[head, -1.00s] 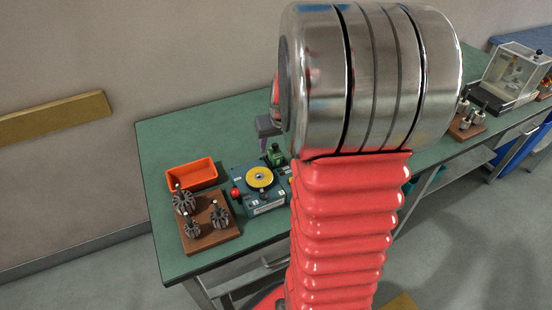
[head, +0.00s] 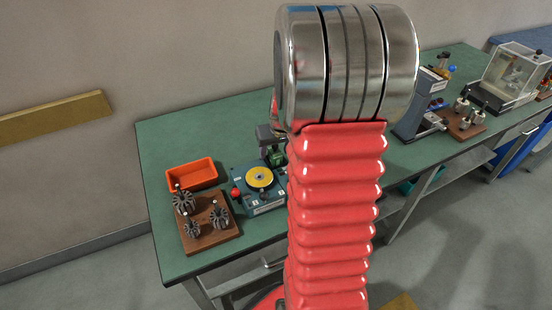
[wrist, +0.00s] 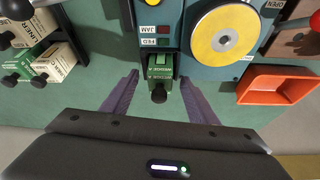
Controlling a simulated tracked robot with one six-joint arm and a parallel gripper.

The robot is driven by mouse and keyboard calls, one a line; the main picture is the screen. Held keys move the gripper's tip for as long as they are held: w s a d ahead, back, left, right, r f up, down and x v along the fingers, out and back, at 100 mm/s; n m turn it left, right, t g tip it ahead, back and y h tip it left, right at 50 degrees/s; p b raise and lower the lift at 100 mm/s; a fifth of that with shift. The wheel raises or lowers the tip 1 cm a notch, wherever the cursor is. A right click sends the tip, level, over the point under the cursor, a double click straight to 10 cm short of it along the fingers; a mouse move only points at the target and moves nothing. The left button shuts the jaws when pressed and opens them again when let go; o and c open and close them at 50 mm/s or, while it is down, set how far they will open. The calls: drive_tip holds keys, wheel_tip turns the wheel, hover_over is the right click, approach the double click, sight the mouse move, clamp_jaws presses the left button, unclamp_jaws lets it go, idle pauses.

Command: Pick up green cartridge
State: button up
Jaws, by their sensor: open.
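The green cartridge (wrist: 160,72) sits at the edge of the blue-grey machine in the wrist view, with a dark round knob on its near end. In the head view the cartridge (head: 275,155) shows at the machine's back edge, partly behind my arm. My gripper (wrist: 160,78) is open, with one dark finger on each side of the cartridge and a visible gap on both sides. In the head view my gripper (head: 268,136) shows just behind the cartridge, mostly hidden by my arm.
The machine (head: 243,180) carries a yellow disc (head: 259,177) and a red knob. An orange tray (head: 192,175) and a brown board (head: 212,235) with several armatures lie to its left. Cream boxes (wrist: 52,62) with black knobs stand left in the wrist view.

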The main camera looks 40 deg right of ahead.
drive_tip(key=shift+c, duration=0.4)
drive_tip(key=c, duration=1.2)
wheel_tip(320, 180, up, 10)
clamp_jaws()
